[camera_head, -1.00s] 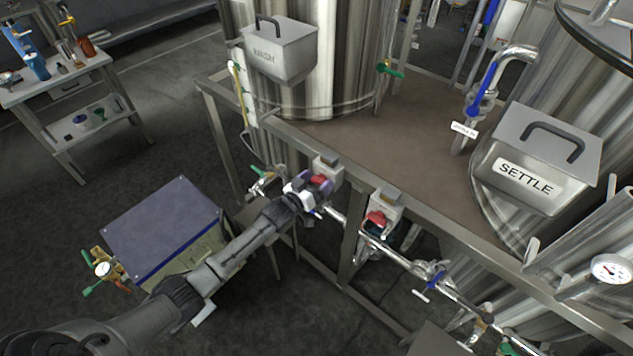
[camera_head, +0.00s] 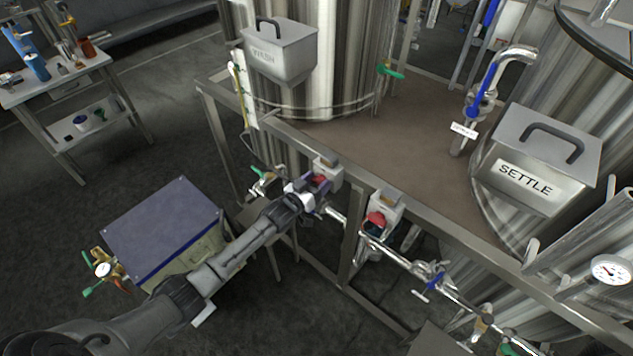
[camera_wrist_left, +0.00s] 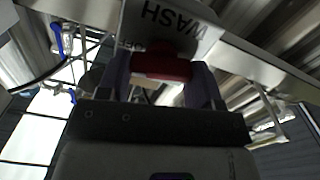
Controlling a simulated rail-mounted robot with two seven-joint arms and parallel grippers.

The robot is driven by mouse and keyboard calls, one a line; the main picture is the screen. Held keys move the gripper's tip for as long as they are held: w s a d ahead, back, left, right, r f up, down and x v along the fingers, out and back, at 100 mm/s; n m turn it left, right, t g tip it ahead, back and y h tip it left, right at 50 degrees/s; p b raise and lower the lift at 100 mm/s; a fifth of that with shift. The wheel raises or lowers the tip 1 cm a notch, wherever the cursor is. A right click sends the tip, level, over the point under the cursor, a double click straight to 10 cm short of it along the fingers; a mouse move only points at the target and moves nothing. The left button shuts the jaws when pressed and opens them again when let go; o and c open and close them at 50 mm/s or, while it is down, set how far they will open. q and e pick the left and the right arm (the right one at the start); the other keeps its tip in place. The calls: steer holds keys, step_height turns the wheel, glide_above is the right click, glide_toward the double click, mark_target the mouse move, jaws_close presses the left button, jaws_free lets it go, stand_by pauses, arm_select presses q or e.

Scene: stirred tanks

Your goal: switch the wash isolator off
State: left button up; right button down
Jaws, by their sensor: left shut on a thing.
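The wash isolator is a grey box (camera_head: 327,166) with a red knob (camera_head: 318,181) on the platform's front rail. In the left wrist view, its plate (camera_wrist_left: 170,22) reads WASH and shows upside down. The red knob (camera_wrist_left: 161,66) sits between my two fingers there. My left gripper (camera_head: 315,186) is shut on this red knob. The fingers hide part of the knob, so its exact angle is hard to tell. My right gripper is not in view.
A second grey box with a red knob (camera_head: 376,222) sits to the right on the same rail. Pipes with a blue-handled valve (camera_head: 432,284) run below it. A blue-topped cabinet (camera_head: 165,225) stands on the floor beneath my left arm.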

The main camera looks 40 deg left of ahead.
arm_select(q)
steer(key=shift+m, duration=1.2)
steer(key=o, duration=0.9)
steer(key=shift+s, duration=0.45)
steer(key=s+p, duration=0.1)
steer(key=s, duration=1.2)
steer(key=shift+a, duration=0.1)
